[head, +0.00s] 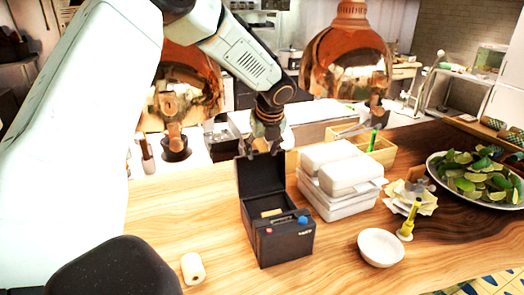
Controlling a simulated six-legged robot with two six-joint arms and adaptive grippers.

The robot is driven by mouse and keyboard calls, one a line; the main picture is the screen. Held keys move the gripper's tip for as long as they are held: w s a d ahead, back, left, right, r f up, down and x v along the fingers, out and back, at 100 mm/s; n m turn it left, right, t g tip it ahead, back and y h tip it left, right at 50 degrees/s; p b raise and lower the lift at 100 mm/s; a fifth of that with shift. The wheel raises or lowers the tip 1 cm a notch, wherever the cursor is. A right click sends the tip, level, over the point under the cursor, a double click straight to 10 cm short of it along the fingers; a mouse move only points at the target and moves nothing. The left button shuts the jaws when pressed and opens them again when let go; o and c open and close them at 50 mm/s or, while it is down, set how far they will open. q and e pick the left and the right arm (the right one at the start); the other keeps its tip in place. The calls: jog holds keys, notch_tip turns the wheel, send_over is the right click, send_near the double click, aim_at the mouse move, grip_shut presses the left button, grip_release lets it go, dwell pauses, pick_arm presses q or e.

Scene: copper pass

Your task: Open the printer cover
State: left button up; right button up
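The printer (285,245) is a small black box on the wooden counter, with a blue button and a small red mark on its front. Its cover (261,177) stands raised at the back, so the inside shows, with a small tan piece in it. My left gripper (264,150) is just above the top edge of the raised cover, fingers spread apart. I cannot tell whether they touch the cover. A white paper roll (193,268) stands on the counter left of the printer. My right gripper is out of view.
White takeaway boxes (340,180) are stacked close right of the printer. Copper lamps (347,65) hang behind. Counter left of the printer is mostly clear.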

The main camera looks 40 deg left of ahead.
pick_arm(q)
jog(key=shift+s+f, duration=0.1)
jog(key=shift+f, duration=0.4)
jog(key=shift+c, duration=1.4)
jog(key=shift+s+r, duration=0.1)
jog(key=shift+s, duration=0.15)
jog(key=c, duration=0.4)
jog(key=shift+d, duration=0.1)
jog(key=shift+c, duration=1)
jog(key=shift+w, duration=0.25)
jog(key=shift+c, duration=0.8)
jog(key=shift+w+a, duration=0.45)
grip_shut()
jog(key=shift+s+d+r, duration=0.2)
jog(key=shift+s+d, duration=0.05)
jog(key=shift+s, duration=0.15)
grip_release()
jog(key=shift+w+f, duration=0.1)
jog(key=shift+w, duration=0.1)
jog(key=shift+o, duration=1.4)
jog(key=shift+w+a+f, duration=0.1)
jog(key=shift+w+a, duration=0.05)
jog(key=shift+a, duration=0.05)
jog(key=o, duration=0.4)
jog(key=shift+s+d, duration=0.1)
jog(key=shift+s, duration=0.15)
jog(key=shift+o, duration=1.4)
jog(key=shift+w, duration=0.15)
